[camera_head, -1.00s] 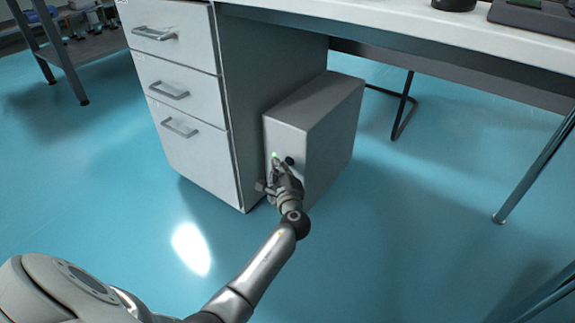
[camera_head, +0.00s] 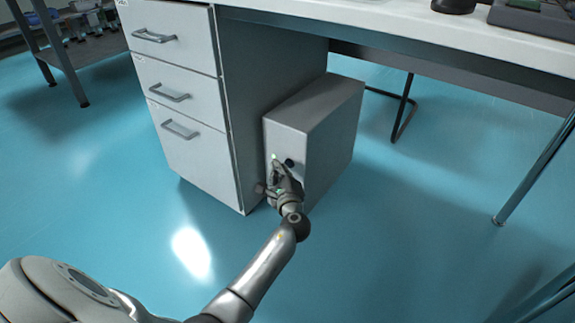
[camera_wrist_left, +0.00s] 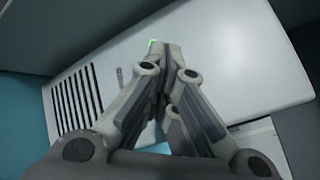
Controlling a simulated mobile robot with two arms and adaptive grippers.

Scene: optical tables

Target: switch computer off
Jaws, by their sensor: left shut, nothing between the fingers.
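The computer (camera_head: 318,125) is a grey box standing on the floor under the desk, against the drawer cabinet. A small green light (camera_head: 274,157) glows on its front face, with a dark round spot (camera_head: 289,162) to the right of it. My left gripper (camera_head: 276,166) is shut and empty, with its fingertips at the front face just below the green light. In the left wrist view the shut fingertips (camera_wrist_left: 163,50) lie over the pale front panel (camera_wrist_left: 225,60), beside the green light (camera_wrist_left: 152,43). I cannot tell whether they touch it. My right gripper is not in view.
A white drawer cabinet (camera_head: 185,100) stands directly left of the computer. The white desk top (camera_head: 400,30) overhangs it. A metal table leg (camera_head: 540,165) stands at the right. The blue floor (camera_head: 400,240) in front is clear.

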